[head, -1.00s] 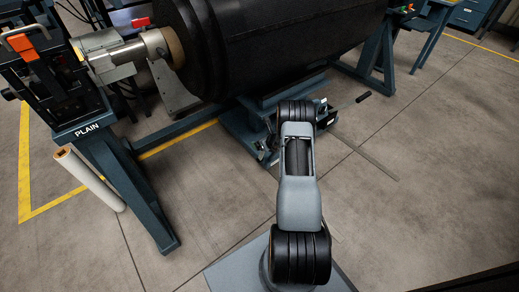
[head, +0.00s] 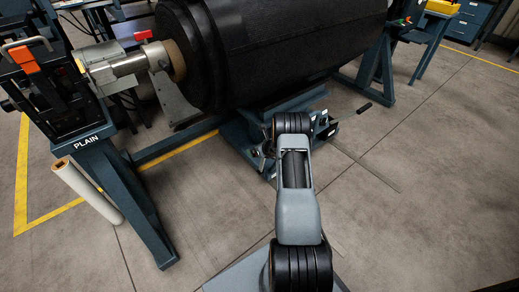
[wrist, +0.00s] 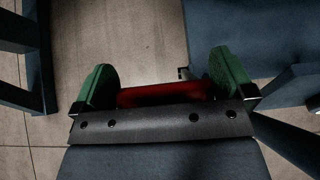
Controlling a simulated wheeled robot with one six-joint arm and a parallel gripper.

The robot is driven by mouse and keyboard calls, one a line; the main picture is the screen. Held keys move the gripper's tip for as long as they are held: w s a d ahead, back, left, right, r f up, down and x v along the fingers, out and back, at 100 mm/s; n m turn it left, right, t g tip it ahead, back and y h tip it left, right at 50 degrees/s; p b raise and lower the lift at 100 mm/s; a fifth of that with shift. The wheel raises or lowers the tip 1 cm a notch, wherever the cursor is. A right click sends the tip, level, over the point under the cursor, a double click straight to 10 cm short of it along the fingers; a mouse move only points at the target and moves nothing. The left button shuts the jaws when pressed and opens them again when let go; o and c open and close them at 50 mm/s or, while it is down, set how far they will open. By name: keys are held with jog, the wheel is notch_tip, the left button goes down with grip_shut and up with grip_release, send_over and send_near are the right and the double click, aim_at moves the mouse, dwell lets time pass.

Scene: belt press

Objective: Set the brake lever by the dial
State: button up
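No dial can be made out in these frames. A red lever-like handle (head: 143,35) sits by the steel shaft (head: 115,65) at the upper left of the head view; I cannot tell if it is the brake lever. An orange-topped handle (head: 25,61) is on the stand at far left. In the head view my arm hides my gripper. In the wrist view my gripper (wrist: 163,82) has two green fingers spread wide apart. A dark red bar (wrist: 165,94) lies between their bases; whether it is part of the gripper is unclear. Nothing shows between the fingertips.
A large black roll (head: 285,50) fills the upper middle, above a blue lift base (head: 240,137) with a black-gripped bar at its right. A blue stand leg marked PLAIN (head: 130,200) and a white tube (head: 88,190) are at left.

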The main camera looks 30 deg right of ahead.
jog(key=shift+s+d, duration=0.1)
jog(key=p+v, duration=0.3)
jog(key=v, duration=1)
jog(key=shift+s+r+p, duration=0.25)
jog(key=shift+s+p, duration=0.05)
jog(key=shift+p, duration=0.05)
jog(key=s+a+r+n+g+y+p, duration=0.1)
jog(key=a+r+n+g+y+p, duration=0.15)
jog(key=a+r+n+p, duration=1.05)
jog(key=s+a+r+n+g+y+p, duration=0.2)
jog(key=a+r+n, duration=0.5)
jog(key=r, duration=1.3)
jog(key=s+a+r+n+g+h+p, duration=0.1)
jog(key=s+a+r+n+h+p, duration=0.1)
jog(key=s+r+n+p, duration=0.4)
jog(key=s+a+r+n+g+h+p, duration=0.1)
jog(key=s+a+r+n+h+p, duration=0.2)
jog(key=s+r+n, duration=0.6)
notch_tip(320, 180, up, 6)
jog(key=s+a+p, duration=0.2)
jog(key=shift+s+r+p, duration=0.2)
jog(key=shift+p, duration=0.2)
